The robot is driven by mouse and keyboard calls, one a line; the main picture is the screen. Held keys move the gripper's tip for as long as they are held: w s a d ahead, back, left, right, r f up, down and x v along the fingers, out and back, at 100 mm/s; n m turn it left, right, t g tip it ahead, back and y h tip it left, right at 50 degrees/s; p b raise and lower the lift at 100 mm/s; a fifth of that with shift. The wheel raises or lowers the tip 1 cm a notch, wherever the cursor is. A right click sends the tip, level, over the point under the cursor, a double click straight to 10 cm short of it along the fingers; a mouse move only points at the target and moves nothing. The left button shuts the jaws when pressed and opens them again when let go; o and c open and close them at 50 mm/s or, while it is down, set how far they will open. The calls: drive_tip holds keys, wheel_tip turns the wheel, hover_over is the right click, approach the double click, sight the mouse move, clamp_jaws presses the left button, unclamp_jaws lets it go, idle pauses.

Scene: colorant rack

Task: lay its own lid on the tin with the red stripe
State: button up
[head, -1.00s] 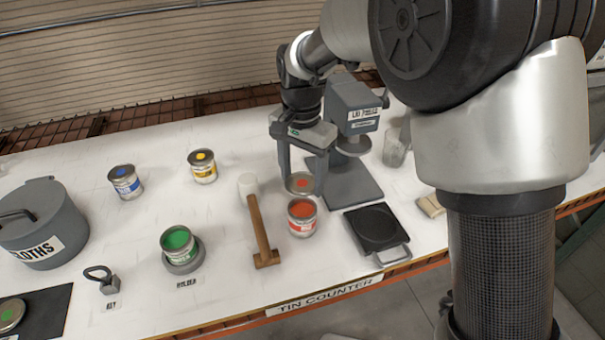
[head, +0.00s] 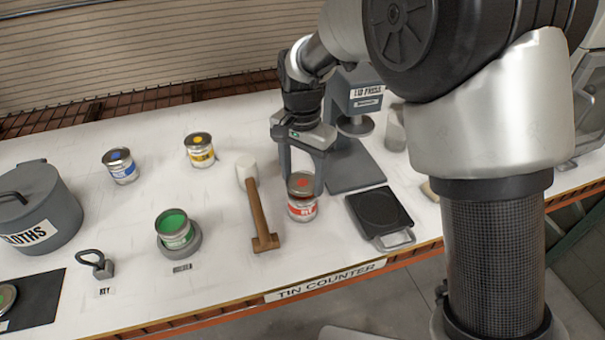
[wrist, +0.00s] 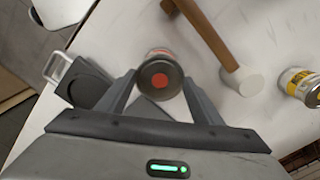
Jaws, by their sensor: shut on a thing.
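The tin with the red stripe (head: 302,208) stands upright on the counter, right of the mallet. Its lid (head: 300,184), grey with a red dot, is held flat between the fingers of my gripper (head: 301,181). In the head view the lid is over the mouth of the tin and looks level with its rim; whether it touches all round I cannot tell. The wrist view shows the lid (wrist: 160,80) between both fingertips, covering the tin's opening, with a strip of the tin's side beyond it.
A mallet (head: 260,215) lies just left of the tin. A black plate with a handle (head: 379,208) and the lid press (head: 355,160) are to the right. The open green tin (head: 174,226) sits in its holder at left. Blue (head: 120,168) and yellow (head: 200,151) lidded tins stand behind.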

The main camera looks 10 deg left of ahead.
drive_tip(key=shift+f+b, duration=0.45)
drive_tip(key=shift+f, duration=0.3)
idle(0.3)
drive_tip(key=o, duration=1.1)
